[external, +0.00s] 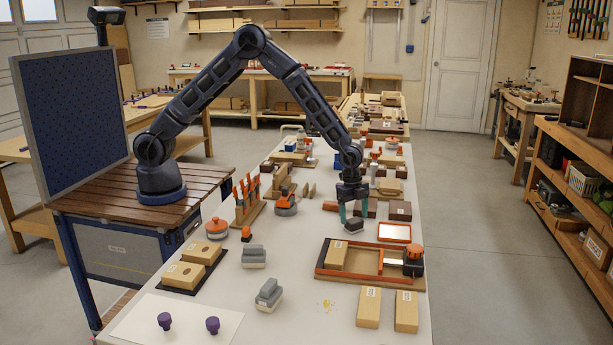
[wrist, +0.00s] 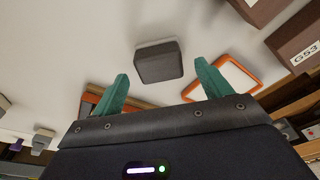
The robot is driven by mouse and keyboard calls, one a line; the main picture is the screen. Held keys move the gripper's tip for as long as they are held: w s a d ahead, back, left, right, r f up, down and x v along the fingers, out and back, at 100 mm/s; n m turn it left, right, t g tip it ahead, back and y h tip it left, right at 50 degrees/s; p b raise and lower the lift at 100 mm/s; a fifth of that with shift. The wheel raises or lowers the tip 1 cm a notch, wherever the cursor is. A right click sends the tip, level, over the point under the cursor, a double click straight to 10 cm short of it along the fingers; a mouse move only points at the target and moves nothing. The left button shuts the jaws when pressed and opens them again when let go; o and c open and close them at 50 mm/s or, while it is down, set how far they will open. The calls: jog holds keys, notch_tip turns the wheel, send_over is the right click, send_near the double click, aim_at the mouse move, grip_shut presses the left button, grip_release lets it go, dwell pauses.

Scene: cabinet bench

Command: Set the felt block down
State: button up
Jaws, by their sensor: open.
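The felt block (wrist: 158,62) is a small dark grey block with rounded edges. It appears on the white bench top, between and just beyond my fingertips in the wrist view. In the external view the block (external: 354,226) shows just below my gripper (external: 354,212). My gripper's two teal fingers (wrist: 162,74) are spread apart, with a visible gap on each side of the block. I cannot tell the exact height of the fingertips above the bench.
An orange-rimmed frame (external: 394,232) lies right of the block. A wooden tray (external: 336,277) with orange edging is in front. Brown boxes (external: 400,210) stand behind to the right. An orange-and-grey tool (external: 286,203) stands left. Bare bench (external: 300,240) lies to the left front.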

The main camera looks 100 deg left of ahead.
jog(key=s+r+n, duration=0.1)
jog(key=s+r, duration=0.4)
jog(key=r, duration=0.6)
jog(key=s+r+n, duration=0.1)
jog(key=s+r, duration=0.4)
jog(key=r, duration=0.7)
jog(key=s+r+n+t+y, duration=0.1)
jog(key=s+r+n+t, duration=0.1)
jog(key=s+r, duration=1.05)
jog(key=s+r+n+t, duration=0.1)
jog(key=s+n, duration=0.4)
jog(key=s, duration=2.5)
jog(key=shift+d+r, duration=0.4)
jog(key=shift+r, duration=0.05)
